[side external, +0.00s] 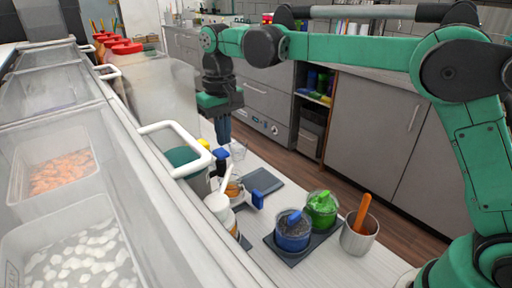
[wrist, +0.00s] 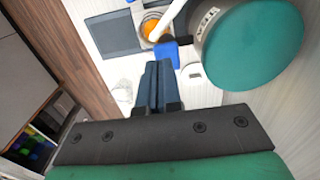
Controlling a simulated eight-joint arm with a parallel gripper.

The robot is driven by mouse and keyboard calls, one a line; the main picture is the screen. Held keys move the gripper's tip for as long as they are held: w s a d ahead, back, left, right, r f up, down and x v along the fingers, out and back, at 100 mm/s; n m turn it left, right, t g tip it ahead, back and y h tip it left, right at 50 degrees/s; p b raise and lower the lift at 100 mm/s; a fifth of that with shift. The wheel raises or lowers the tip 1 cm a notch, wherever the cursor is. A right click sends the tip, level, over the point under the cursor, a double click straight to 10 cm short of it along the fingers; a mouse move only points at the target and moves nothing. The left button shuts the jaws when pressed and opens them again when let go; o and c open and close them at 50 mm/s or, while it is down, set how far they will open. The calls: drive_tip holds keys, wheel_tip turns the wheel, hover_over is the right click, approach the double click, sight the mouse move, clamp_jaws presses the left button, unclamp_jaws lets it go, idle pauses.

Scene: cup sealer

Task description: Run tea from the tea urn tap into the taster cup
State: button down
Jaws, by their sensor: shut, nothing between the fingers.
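The tea urn has a round teal lid (wrist: 250,45) and a white label, partly hidden behind a white rail in the side view (side external: 183,157). Its blue tap (wrist: 166,55) sticks out on a dark stem and also shows in the side view (side external: 220,153). My gripper (side external: 223,141) is shut and empty, pointing down beside the tap. In the wrist view its fingertips (wrist: 158,64) overlap the tap's edge; I cannot tell whether they touch. A clear cup, seemingly the taster cup (side external: 238,150), stands on the counter close to the fingers, faint in the wrist view (wrist: 123,94).
An amber-filled vessel (side external: 233,189) and a white pump bottle (side external: 219,206) stand nearer the camera. A dark pad (side external: 263,181) lies bare. Blue (side external: 293,232) and green (side external: 321,209) jars share a tray; a metal cup (side external: 359,236) holds an orange handle. Glass-covered food bins line the left.

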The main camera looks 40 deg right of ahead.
drive_tip(key=shift+f, duration=0.1)
idle(0.3)
drive_tip(key=shift+f, duration=1.1)
idle(4.1)
drive_tip(key=shift+r, duration=3.55)
drive_tip(key=shift+d, duration=0.1)
